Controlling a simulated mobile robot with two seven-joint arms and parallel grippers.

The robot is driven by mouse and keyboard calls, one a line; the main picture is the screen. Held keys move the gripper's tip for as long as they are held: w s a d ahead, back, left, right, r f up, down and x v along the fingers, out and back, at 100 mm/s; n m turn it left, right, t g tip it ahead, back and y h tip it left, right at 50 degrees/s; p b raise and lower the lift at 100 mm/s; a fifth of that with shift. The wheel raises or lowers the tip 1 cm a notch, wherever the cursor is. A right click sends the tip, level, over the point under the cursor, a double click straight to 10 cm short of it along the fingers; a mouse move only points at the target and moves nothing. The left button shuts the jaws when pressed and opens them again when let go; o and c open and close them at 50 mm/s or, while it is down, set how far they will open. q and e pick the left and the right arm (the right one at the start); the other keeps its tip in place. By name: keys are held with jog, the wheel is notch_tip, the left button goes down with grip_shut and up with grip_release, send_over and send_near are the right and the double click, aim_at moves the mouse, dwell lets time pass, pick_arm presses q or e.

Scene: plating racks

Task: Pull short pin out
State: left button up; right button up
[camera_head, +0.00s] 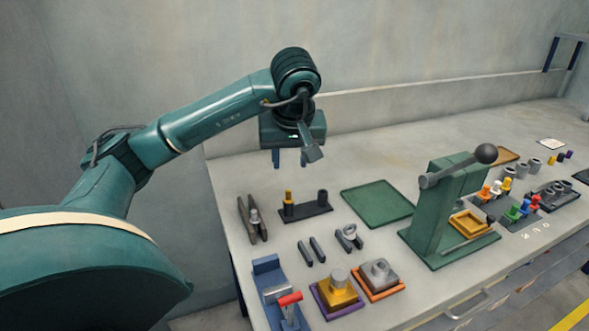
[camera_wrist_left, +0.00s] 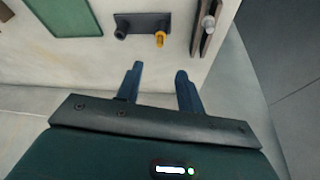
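A dark base plate (camera_head: 306,212) stands at the left of the bench with a yellow pin (camera_head: 288,197) and a black cylinder (camera_head: 322,198) upright on it. In the left wrist view the yellow pin (camera_wrist_left: 160,40) and the black cylinder (camera_wrist_left: 122,31) stand on the same dark plate (camera_wrist_left: 144,20). I cannot tell which upright is the short pin. My left gripper (camera_head: 289,160) hangs above and behind the plate, pointing down, with nothing held. Its two blue fingers (camera_wrist_left: 159,70) are apart in the left wrist view. My right gripper is not in view.
A dark clamp-like tool (camera_head: 253,218) lies left of the plate, a green mat (camera_head: 377,203) to the right. A green lever press (camera_head: 450,210) stands farther right, near racks of coloured pegs (camera_head: 514,212). A gold block (camera_head: 338,289) and a blue fixture (camera_head: 268,272) are in front.

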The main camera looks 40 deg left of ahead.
aim_at(289, 191)
pick_arm(q)
jog(key=x, duration=1.2)
jog(key=shift+f, duration=0.15)
jog(key=shift+c, duration=0.6)
jog(key=shift+d, duration=0.1)
grip_shut()
jog(key=shift+c, duration=2)
grip_release()
grip_shut()
jog(key=shift+p, duration=0.3)
jog(key=shift+r+n+g+p, duration=0.3)
jog(key=shift+n+g+p, duration=0.15)
jog(key=shift+n, duration=0.85)
